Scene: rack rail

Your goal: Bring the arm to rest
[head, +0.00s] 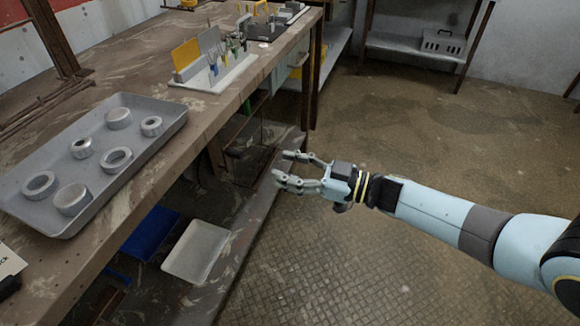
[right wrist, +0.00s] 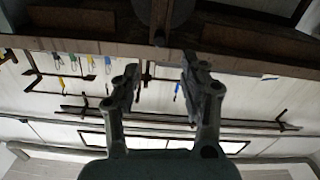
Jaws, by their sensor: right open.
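My right gripper (head: 289,172) is open and empty in the head view. It hangs in free air to the right of the workbench (head: 145,205), beside its front edge and above the floor. In the right wrist view the two fingers of the right gripper (right wrist: 157,82) stand apart with nothing between them. My right arm reaches in from the right edge of the head view. My left gripper does not show.
A grey tray (head: 150,146) holding several metal rings lies on the bench. A tool holder (head: 215,82) stands farther back. A white bin (head: 196,250) and a blue bin (head: 152,233) sit below. The floor (head: 420,125) at right is clear.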

